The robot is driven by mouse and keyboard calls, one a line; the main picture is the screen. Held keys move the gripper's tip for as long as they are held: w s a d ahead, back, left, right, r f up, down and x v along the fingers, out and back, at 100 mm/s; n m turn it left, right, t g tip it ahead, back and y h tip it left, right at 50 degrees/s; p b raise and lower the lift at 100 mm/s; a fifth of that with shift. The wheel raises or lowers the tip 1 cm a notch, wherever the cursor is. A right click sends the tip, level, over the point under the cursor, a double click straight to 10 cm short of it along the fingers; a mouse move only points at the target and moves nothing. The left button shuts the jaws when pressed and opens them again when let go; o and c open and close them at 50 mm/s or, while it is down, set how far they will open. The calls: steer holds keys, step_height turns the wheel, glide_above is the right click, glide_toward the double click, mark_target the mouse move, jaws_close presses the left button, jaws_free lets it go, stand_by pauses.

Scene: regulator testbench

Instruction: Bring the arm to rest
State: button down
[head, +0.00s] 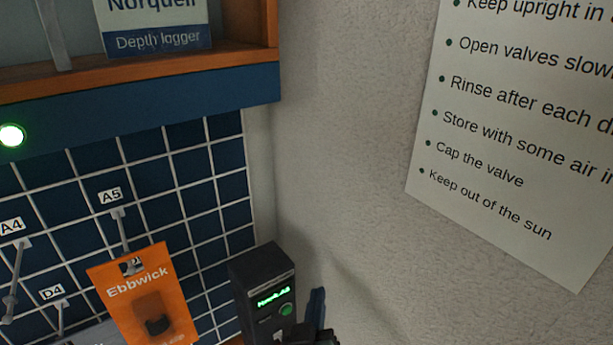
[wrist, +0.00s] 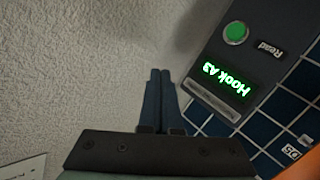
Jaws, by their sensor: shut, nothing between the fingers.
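My gripper (wrist: 159,84) shows in the wrist view with its two dark blue fingers side by side and closed, nothing between them. It points along the bare textured wall, beside a black reader box (wrist: 245,65). In the head view, part of my gripper (head: 317,298) shows at the bottom edge, just right of the same black box (head: 262,290). The box has a green button and a lit green display that reads "Hook A3" in the wrist view. I cannot tell whether the gripper touches the box or the wall.
A blue grid panel (head: 188,171) carries hooks labelled A4, A5 and D4. An orange Ebbwick package (head: 135,284) hangs near the box. A wooden shelf (head: 150,68) holds a Depth logger box (head: 155,27). A printed notice (head: 525,130) is on the grey wall (head: 340,150), otherwise bare.

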step_height(320, 180, up, 27)
steer(key=s+m+t+b, duration=0.2)
steer(key=t, duration=0.4)
steer(key=s+r+t+y+b, duration=0.1)
steer(key=s+r+t, duration=0.1)
steer(key=s+r, duration=0.5)
steer(key=s+a+r+m+t+y+b, duration=0.1)
steer(key=s+r+t, duration=0.2)
steer(key=s+r, duration=0.3)
step_height(320, 180, up, 5)
steer(key=shift+s+a+r, duration=0.1)
steer(key=shift+s+a, duration=0.15)
steer(key=shift+s, duration=0.1)
steer(key=shift+f, duration=0.2)
